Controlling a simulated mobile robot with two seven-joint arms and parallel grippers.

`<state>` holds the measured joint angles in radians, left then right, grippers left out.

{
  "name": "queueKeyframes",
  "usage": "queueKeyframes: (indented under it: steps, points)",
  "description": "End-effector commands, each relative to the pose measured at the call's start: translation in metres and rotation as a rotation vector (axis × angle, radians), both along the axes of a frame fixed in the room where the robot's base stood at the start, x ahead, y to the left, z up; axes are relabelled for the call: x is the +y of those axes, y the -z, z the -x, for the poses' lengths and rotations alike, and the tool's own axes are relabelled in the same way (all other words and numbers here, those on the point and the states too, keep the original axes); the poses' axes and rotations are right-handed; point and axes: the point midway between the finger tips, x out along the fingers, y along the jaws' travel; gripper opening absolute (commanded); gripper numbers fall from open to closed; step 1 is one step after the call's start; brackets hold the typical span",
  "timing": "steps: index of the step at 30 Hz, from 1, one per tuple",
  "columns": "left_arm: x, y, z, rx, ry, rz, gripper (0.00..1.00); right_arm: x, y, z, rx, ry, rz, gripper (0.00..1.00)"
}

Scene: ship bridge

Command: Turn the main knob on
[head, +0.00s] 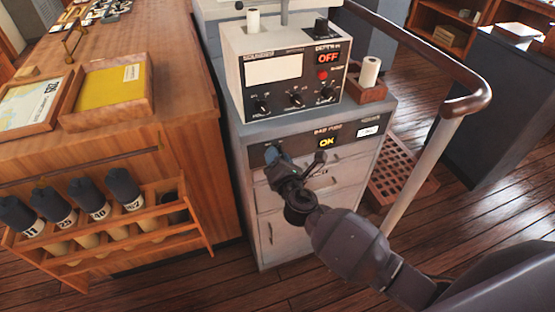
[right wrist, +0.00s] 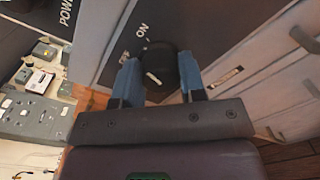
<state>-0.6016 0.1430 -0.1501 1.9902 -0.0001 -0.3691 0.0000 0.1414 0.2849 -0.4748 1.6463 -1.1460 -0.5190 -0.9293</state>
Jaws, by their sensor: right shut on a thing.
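The main knob (right wrist: 165,66) is black and round with a short white mark. It sits on a dark panel (right wrist: 118,38) beside printed ON and OFF labels in the right wrist view. My right gripper (right wrist: 160,78) has its blue fingers on both sides of the knob and is shut on it. In the head view my right gripper (head: 272,154) reaches the left part of the cabinet's dark strip and hides the knob there. My left gripper is not in view.
A sounder box (head: 285,71) with several knobs and a lit red OFF display (head: 328,57) stands on the cabinet. A wooden rack (head: 188,226) of numbered tubes is at left. A handrail (head: 440,62) runs along the right.

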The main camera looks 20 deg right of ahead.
Motion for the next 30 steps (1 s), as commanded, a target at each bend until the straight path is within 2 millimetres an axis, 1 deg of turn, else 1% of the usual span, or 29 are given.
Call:
queueKeyframes:
  steps: [3, 12, 18, 30]
  points:
    - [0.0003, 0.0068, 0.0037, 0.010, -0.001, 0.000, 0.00, 0.0001, 0.0021, 0.0006, 0.005, 0.001, -0.081, 0.14]
    - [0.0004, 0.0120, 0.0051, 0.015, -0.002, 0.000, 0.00, -0.0003, 0.0011, 0.0003, 0.009, 0.001, -0.210, 0.14]
    - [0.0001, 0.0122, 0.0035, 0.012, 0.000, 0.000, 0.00, -0.0002, 0.0004, 0.0003, 0.010, 0.001, -0.241, 0.14]
    - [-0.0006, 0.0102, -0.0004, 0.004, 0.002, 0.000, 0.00, 0.0000, 0.0001, 0.0002, 0.010, 0.001, -0.246, 0.14]
